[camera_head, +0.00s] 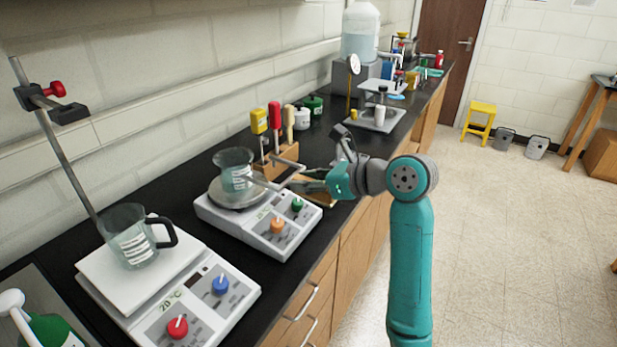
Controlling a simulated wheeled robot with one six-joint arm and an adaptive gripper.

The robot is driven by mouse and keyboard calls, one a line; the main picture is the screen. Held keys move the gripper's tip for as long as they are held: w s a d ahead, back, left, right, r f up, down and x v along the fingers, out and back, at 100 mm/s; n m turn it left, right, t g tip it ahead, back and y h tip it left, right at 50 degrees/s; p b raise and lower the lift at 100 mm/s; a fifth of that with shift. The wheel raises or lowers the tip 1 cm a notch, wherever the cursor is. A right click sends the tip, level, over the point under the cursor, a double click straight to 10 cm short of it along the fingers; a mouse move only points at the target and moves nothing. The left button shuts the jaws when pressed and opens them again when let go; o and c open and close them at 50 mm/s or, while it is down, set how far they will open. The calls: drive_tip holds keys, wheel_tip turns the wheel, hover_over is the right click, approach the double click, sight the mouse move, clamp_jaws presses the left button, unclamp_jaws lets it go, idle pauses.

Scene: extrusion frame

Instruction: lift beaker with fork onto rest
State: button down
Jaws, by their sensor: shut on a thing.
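A clear glass beaker (235,165) with a white label stands upright over the round plate of the smaller hotplate (240,222). My gripper (318,183) is to the right of this beaker, above the counter's front edge. It is shut on a grey fork (265,183), which reaches left to the beaker's lower side. I cannot tell whether the prongs touch the beaker or whether it is raised off the plate. A light wooden piece (320,197) shows partly behind my gripper; I cannot tell whether it is the rest.
A larger white hotplate (185,280) at front left carries a second beaker with a black handle (130,240). A clamp stand (60,150) rises behind it. A wooden rack (283,158) of coloured-handled tools stands behind the fork.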

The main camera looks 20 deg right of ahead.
drive_tip(key=shift+w+a+f, duration=0.3)
drive_tip(key=shift+w+f, duration=0.1)
drive_tip(key=shift+f, duration=0.35)
approach(249, 172)
drive_tip(key=shift+x, duration=2.6)
drive_tip(key=shift+a, duration=0.1)
drive_tip(key=shift+r, duration=2.55)
